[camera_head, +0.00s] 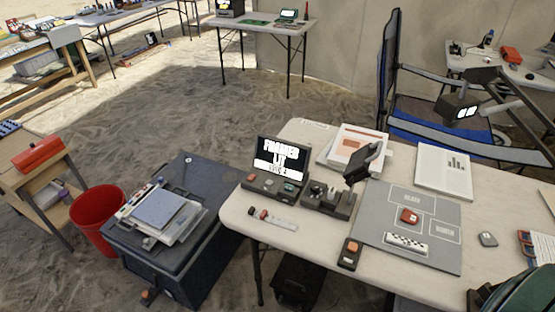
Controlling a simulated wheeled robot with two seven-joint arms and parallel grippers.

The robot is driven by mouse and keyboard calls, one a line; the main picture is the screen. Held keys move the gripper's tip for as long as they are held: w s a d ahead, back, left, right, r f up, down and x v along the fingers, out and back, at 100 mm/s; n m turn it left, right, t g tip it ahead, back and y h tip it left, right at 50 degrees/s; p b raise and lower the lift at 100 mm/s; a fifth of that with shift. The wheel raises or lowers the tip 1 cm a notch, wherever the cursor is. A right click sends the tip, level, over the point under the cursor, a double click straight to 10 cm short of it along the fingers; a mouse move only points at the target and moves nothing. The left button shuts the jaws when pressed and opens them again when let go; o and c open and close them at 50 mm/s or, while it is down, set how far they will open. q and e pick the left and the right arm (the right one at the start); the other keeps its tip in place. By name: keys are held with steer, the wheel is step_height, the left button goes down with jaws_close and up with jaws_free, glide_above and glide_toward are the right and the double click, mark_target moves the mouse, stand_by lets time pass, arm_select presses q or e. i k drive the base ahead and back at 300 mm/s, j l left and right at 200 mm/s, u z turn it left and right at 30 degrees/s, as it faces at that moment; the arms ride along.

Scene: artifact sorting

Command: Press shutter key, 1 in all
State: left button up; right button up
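A dark console with a lit screen (281,158) stands on the pale table; the screen shows large white text, "FRAMED" and "LIT" with a smaller third line. Its sloped base (272,188) carries several small keys, one of them greenish. A small dark handheld box (350,254) with an orange key on top lies at the table's front, left of the grey mat. I cannot read key labels, so I cannot tell which is the shutter key. A dark head on a stand (364,163) rises behind the mat. Neither of my grippers is in view.
The grey mat (447,259) bears a red-orange piece (410,216) and a checkered scale strip (406,244). A dark tray of small parts (328,200) sits beside the console. White booklets (445,168) lie behind. A dark chest (175,245) and red bin (98,209) stand left.

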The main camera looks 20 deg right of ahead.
mark_target(352, 247)
steer(key=z, duration=1.45)
